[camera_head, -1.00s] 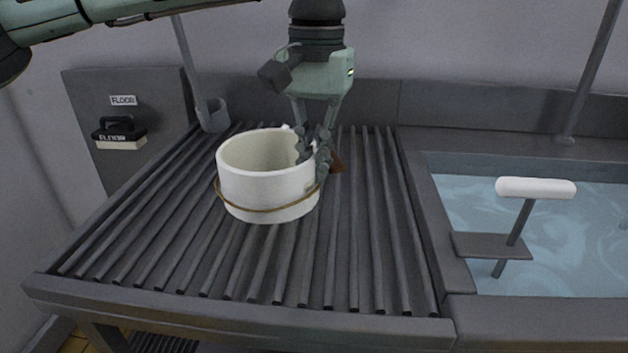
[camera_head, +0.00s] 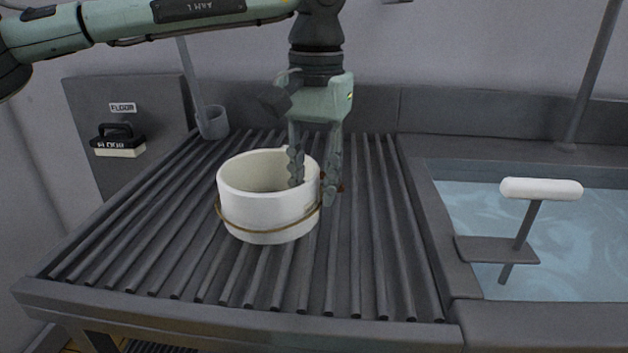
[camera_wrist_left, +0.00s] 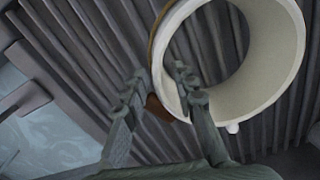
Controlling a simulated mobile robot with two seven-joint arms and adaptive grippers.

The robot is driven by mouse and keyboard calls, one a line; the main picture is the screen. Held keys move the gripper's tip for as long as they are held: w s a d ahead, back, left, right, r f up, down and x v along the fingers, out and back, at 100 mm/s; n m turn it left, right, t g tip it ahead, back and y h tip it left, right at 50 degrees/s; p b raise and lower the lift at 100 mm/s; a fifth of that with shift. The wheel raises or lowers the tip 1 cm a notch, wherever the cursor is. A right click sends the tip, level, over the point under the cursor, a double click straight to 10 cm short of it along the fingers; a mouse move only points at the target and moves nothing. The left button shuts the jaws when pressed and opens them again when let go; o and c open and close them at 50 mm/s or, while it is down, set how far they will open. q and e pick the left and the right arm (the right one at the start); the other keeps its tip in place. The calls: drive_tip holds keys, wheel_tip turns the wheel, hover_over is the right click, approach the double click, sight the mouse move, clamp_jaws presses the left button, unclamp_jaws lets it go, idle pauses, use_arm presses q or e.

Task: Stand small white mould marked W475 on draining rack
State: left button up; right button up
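The white mould (camera_head: 268,208), a round tub with a brown band round its lower part, stands upright on the slatted draining rack (camera_head: 170,262). In the left wrist view the mould (camera_wrist_left: 262,92) is hollow, with slats visible through it. My left gripper (camera_head: 314,190) points down at its right wall, one finger inside and one outside. The left wrist view shows the fingertips (camera_wrist_left: 156,80) spread, with a gap around the wall. A small brown piece (camera_wrist_left: 158,107) beside the wall is partly hidden by the fingers. No W475 mark is readable. My right gripper is out of view.
A grey cup-like holder with a pole (camera_head: 213,122) stands at the rack's back left. A brush (camera_head: 118,140) hangs under a FLOOR sign. The rack's front is clear.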

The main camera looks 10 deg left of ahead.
use_arm(q)
drive_tip(key=shift+r, duration=0.5)
wheel_tip(320, 180, up, 11)
drive_tip(key=shift+r, duration=0.15)
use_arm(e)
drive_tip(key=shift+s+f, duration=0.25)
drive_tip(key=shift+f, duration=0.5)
use_arm(q)
drive_tip(key=shift+d, duration=0.1)
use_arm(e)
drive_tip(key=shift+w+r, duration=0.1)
